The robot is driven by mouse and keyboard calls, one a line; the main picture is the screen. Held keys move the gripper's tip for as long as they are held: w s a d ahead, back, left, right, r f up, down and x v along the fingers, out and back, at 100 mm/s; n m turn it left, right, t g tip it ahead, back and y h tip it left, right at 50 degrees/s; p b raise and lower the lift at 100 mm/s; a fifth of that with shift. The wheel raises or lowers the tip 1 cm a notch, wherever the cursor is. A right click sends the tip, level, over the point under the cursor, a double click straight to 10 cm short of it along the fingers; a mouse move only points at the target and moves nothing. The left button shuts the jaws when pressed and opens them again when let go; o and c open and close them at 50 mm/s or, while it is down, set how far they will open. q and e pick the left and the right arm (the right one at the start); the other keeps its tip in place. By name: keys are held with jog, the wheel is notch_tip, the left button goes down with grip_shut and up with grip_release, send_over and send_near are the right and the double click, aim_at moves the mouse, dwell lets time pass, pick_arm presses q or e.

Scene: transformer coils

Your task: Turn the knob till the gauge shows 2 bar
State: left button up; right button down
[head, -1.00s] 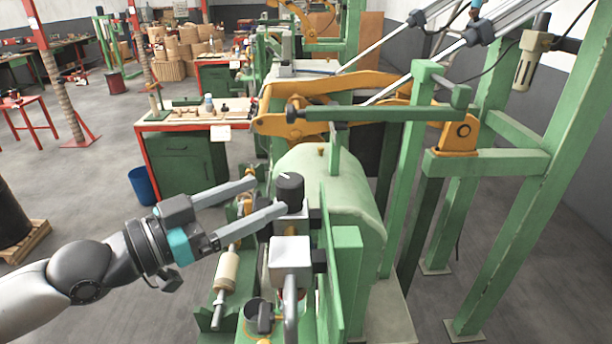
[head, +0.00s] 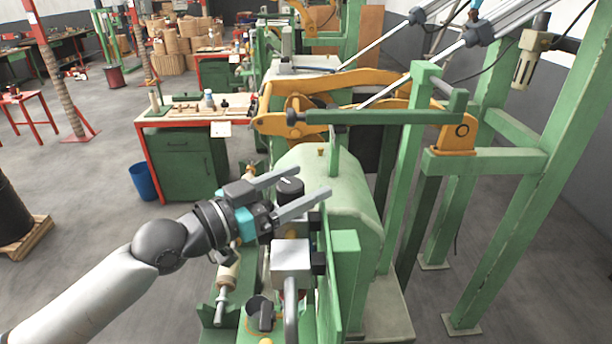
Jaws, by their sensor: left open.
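The black knob (head: 290,188) stands upright on top of the machine's valve stack, left of the pale green rounded cover. A white mark shows on its top. My left gripper (head: 313,181) is open, with one finger on the far side of the knob and one on the near side. The knob shows between the fingers; I cannot tell whether either touches it. I cannot make out the gauge or its reading in this view. My right gripper is not in view.
A grey block (head: 291,256) with a curved grey handle sits in front of the knob. The pale green cover (head: 345,185) and green frame posts stand close on the right. A workbench (head: 180,120) and a blue bin (head: 141,181) stand at the back left.

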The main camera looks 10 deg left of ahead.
pick_arm(q)
jog(key=shift+w+d, duration=0.45)
jog(key=shift+w, duration=0.05)
grip_shut()
dwell(0.5)
